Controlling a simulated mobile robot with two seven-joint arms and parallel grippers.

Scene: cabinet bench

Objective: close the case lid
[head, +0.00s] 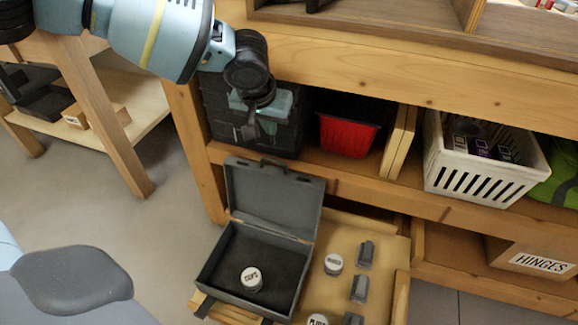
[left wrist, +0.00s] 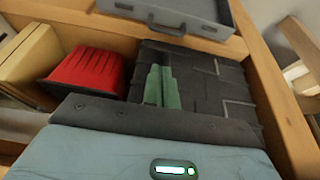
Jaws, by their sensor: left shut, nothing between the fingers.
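A grey case stands open on a pulled-out wooden board low in front of the cabinet. Its lid (head: 272,200) stands up at the back, with a handle on its top edge. Its base (head: 216,268) has a dark lining, and a jar labelled CAPS (head: 251,279) stands inside. My left gripper (head: 250,128) is shut and empty, above the lid's top edge in the head view and apart from it. In the left wrist view, part of the grey case (left wrist: 205,12) with its handle shows at the top edge. My right gripper is not in view.
The shelf behind holds a black crate (head: 222,132), a red bin (head: 347,135), upright boards (head: 401,128) and a white basket (head: 470,185). Jars (head: 333,264) and grey parts (head: 359,288) stand right of the case. Open floor lies to its left.

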